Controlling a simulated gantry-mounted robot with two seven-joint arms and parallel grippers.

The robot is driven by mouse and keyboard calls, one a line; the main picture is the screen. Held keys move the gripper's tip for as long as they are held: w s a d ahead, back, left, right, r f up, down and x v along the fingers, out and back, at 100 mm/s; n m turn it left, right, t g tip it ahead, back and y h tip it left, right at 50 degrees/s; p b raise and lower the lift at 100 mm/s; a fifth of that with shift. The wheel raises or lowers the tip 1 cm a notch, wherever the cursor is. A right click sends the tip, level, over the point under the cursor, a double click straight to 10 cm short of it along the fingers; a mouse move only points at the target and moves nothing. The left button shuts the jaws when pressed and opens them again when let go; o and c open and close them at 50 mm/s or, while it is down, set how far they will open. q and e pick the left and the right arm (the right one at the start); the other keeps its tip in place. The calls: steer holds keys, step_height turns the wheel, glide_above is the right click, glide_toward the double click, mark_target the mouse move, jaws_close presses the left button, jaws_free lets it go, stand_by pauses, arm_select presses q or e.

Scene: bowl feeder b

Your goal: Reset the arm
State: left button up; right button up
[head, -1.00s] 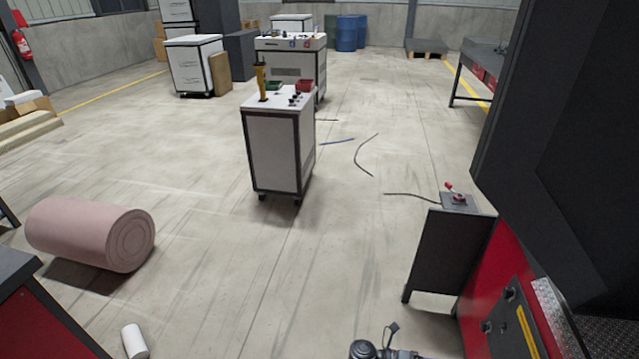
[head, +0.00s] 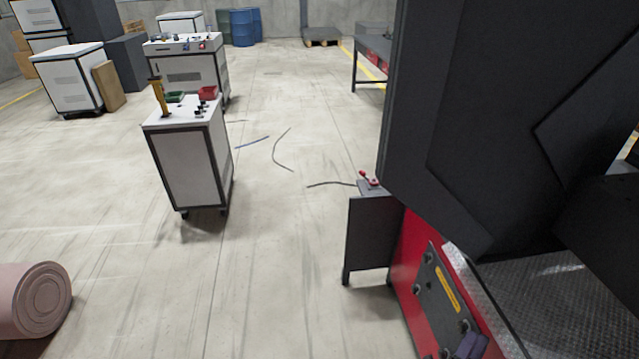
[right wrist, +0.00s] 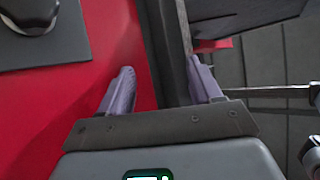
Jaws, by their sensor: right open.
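The red machine (head: 408,245) carries a dark panel (head: 432,292) with knobs and a yellow label. In the wrist view its red side (right wrist: 100,50) lies beyond the left finger, and a dark plate with a knob (right wrist: 35,45) is at the upper left. My left gripper is in neither view.
A dark pedestal (head: 368,235) with a red-knobbed control stands left of the machine. A white cart (head: 190,165) with bins stands further left. A pink roll (head: 30,300) lies at lower left. Concrete floor between roll and pedestal is clear.

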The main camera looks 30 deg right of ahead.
steer(key=w+a+r+n+t+y+p, duration=0.1)
steer(key=w+a+r+n+t+y, duration=0.1)
steer(key=w+r+n+t+y, duration=0.5)
steer(key=w+a+r+n+t+y+p, duration=0.2)
steer(key=w+a+n+t+y, duration=0.3)
steer(key=n+y, duration=0.65)
steer(key=w+a+n+g+y+p, duration=0.1)
steer(key=w+a+n+g+y, duration=0.1)
steer(key=w+a+n+y, duration=0.4)
steer(key=s+a+r+n+g+y+p, duration=0.1)
steer(key=s+a+r+g, duration=0.2)
steer(key=a, duration=0.7)
steer(key=s+a+r+n+g+y+p, duration=0.1)
steer(key=s+a+n+g, duration=0.3)
steer(key=a, duration=0.6)
steer(key=s+m+g+h, duration=0.1)
steer(key=s+m+g, duration=0.1)
steer(key=s+g, duration=0.8)
arm_select(q)
step_height(320, 180, up, 45)
steer(key=p, duration=3.7)
steer(key=shift+f+p, duration=0.15)
steer(key=shift+p, duration=0.15)
arm_select(e)
step_height(320, 180, up, 38)
steer(key=a+t, duration=0.1)
steer(key=shift+s+t, duration=0.2)
steer(key=shift+t, duration=0.1)
